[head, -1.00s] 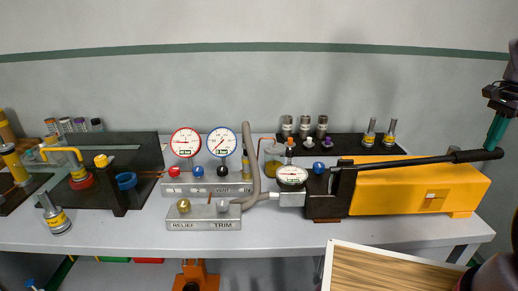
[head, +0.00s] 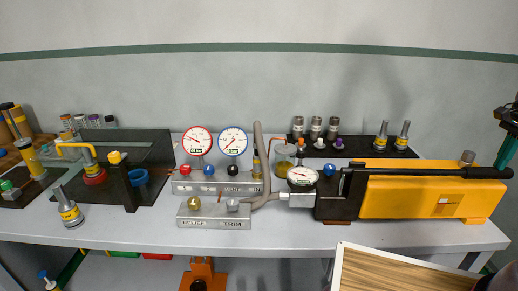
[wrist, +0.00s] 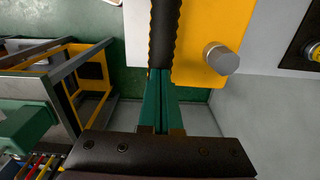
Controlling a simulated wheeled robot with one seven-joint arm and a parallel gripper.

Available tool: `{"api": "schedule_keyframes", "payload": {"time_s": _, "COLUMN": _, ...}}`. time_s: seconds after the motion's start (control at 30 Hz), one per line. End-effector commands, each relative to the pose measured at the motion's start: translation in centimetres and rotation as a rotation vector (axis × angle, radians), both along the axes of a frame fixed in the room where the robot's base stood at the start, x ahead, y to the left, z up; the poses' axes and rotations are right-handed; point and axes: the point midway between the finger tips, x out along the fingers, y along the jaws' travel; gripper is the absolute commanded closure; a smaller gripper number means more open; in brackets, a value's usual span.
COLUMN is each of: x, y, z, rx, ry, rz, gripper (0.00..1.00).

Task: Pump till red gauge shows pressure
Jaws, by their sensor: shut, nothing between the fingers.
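The red-rimmed gauge (head: 198,140) stands at the back middle of the bench; its needle points to the left side of the dial, but the reading is too small to tell. The yellow hand pump (head: 420,205) has a black lever (head: 430,171) lying nearly level along its top, with its grip (head: 490,174) at the right end. My gripper (head: 506,153) is at the right edge of the head view, fingers shut, just above the grip. In the wrist view, the shut green fingers (wrist: 160,100) point at the grip's end (wrist: 165,45); contact cannot be told.
A blue-rimmed gauge (head: 233,141) stands beside the red one. Valve blocks marked RELIEF and TRIM (head: 215,222) sit before them, and a pump gauge (head: 302,176) beside the pump. A wooden board (head: 405,273) is in front. Bottles (head: 316,130) stand behind.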

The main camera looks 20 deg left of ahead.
Motion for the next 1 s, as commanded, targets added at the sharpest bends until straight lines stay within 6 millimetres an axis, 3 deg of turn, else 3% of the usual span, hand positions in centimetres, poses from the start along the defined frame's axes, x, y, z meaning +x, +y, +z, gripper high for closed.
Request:
{"api": "schedule_keyframes", "payload": {"time_s": 0.17, "x": -0.2, "y": 0.1, "z": 0.3, "rx": 0.0, "ry": 0.007, "rz": 0.002, "gripper": 1.0}}
{"api": "schedule_keyframes", "payload": {"time_s": 0.53, "x": -0.3, "y": 0.7, "z": 6.1, "rx": -0.001, "ry": 0.003, "rz": 0.002, "gripper": 1.0}}
{"api": "schedule_keyframes", "payload": {"time_s": 0.87, "x": -0.4, "y": 0.9, "z": 7.8, "rx": -0.001, "ry": 0.004, "rz": 0.002, "gripper": 1.0}}
{"api": "schedule_keyframes", "payload": {"time_s": 1.0, "x": -0.6, "y": 1.4, "z": 9.8, "rx": 0.0, "ry": 0.001, "rz": 0.003, "gripper": 1.0}}
